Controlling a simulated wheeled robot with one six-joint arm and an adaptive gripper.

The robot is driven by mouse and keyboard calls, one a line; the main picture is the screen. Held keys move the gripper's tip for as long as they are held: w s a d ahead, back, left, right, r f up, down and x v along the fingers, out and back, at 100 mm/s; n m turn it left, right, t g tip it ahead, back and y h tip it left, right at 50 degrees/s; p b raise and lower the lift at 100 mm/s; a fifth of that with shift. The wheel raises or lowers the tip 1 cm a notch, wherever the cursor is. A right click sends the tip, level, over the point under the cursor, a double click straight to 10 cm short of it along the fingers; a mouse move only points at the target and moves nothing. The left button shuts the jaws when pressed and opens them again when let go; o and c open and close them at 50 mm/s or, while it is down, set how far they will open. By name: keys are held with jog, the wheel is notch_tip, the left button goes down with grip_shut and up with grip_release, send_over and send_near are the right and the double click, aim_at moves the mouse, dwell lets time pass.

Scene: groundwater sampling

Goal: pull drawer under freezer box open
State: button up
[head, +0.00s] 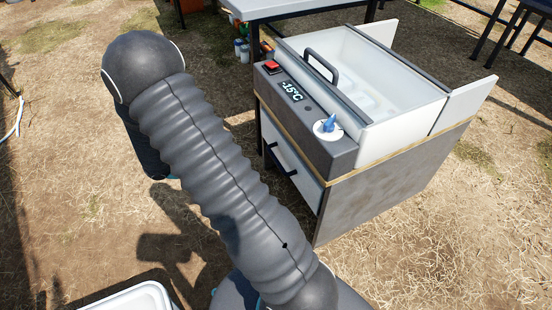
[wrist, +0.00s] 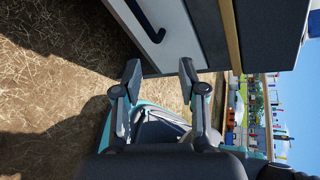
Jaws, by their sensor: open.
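The freezer box (head: 400,135) stands on a grey cabinet (head: 385,190) at the right of the head view. Under its control panel is the drawer's white front (head: 302,184), with a dark bar handle (head: 277,158). The drawer looks shut, its front about level with the cabinet. My arm hides the area to the left of it. In the wrist view, the white drawer front (wrist: 187,52) and handle (wrist: 151,28) are at the top. My gripper (wrist: 159,72) is open and empty, its fingertips near the drawer front's edge and apart from the handle.
The freezer's lid handle (head: 321,67), red switch (head: 272,67) and blue-tipped knob (head: 328,125) are on top. A table (head: 290,8) stands behind the freezer. A white container (head: 130,298) is at the bottom left.

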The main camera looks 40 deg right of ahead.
aim_at(277, 161)
notch_tip(277, 161, down, 6)
jog(key=w+d+r+n+t+h+p, duration=0.1)
jog(key=w+n+h, duration=0.15)
jog(key=n, duration=0.35)
jog(key=x, duration=1.4)
jog(key=shift+s+a+f, duration=0.1)
jog(key=shift+s+f, duration=0.1)
jog(key=shift+s, duration=0.05)
grip_shut()
